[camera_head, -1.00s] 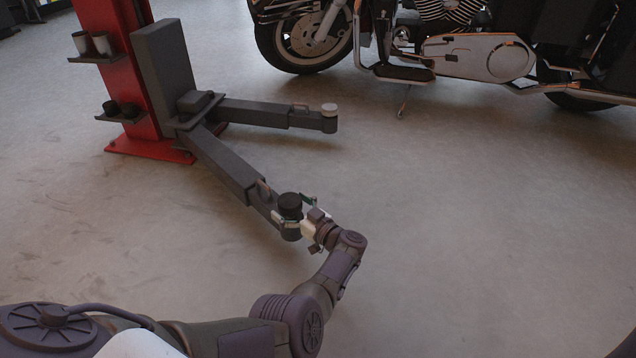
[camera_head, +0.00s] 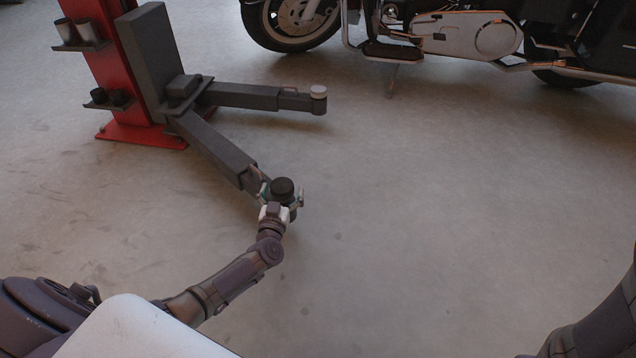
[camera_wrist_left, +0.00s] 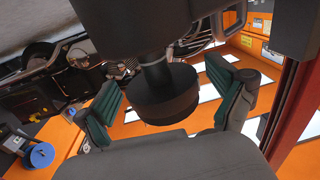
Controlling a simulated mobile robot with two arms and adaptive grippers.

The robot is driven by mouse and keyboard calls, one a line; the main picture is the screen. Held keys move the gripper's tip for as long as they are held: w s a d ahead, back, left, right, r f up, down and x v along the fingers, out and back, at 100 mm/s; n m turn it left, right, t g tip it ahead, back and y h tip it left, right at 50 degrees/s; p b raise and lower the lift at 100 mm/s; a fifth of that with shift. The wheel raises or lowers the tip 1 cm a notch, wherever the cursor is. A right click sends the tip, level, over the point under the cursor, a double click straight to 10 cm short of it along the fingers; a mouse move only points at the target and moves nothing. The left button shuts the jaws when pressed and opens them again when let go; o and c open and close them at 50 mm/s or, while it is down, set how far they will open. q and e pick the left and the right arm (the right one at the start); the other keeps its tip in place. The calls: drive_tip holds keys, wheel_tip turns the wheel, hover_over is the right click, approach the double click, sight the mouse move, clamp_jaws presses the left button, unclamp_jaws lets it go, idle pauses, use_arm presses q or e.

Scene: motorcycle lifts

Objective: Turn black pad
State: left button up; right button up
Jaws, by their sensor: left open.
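The black pad (camera_head: 282,186) is a round dark disc at the end of the near grey lift arm (camera_head: 212,146). My left gripper (camera_head: 282,196) is at that arm end, with its fingers on either side of the pad. In the left wrist view the pad (camera_wrist_left: 162,98) appears as a dark cylinder on a narrower stem, between the two green-padded fingers of my left gripper (camera_wrist_left: 165,106). The fingers are spread, with gaps visible beside the pad. My right gripper is not in view; part of my right arm shows at the lower right.
A motorcycle (camera_head: 440,35) stands at the back. The floor (camera_head: 430,190) to the right is clear.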

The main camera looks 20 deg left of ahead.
use_arm(q)
drive_tip(key=shift+f+m+h+b, duration=0.2)
drive_tip(key=shift+m+h+b, duration=0.5)
drive_tip(key=shift+h+b, duration=0.15)
drive_tip(key=p+v, duration=0.8)
drive_tip(key=v, duration=0.5)
drive_tip(key=d+r+t+h+p, duration=0.1)
drive_tip(key=d+r+t, duration=0.1)
drive_tip(key=d+r, duration=0.3)
drive_tip(key=s+d+r+t+h+p, duration=0.1)
drive_tip(key=d+r, duration=0.3)
drive_tip(key=r, duration=0.8)
drive_tip(key=d+r+t+h+p, duration=0.2)
drive_tip(key=d+r, duration=0.3)
drive_tip(key=r, duration=0.3)
drive_tip(key=shift+s+d+r+t+p, duration=0.15)
drive_tip(key=shift+d+r+t+p, duration=0.2)
drive_tip(key=shift+t+p, duration=0.4)
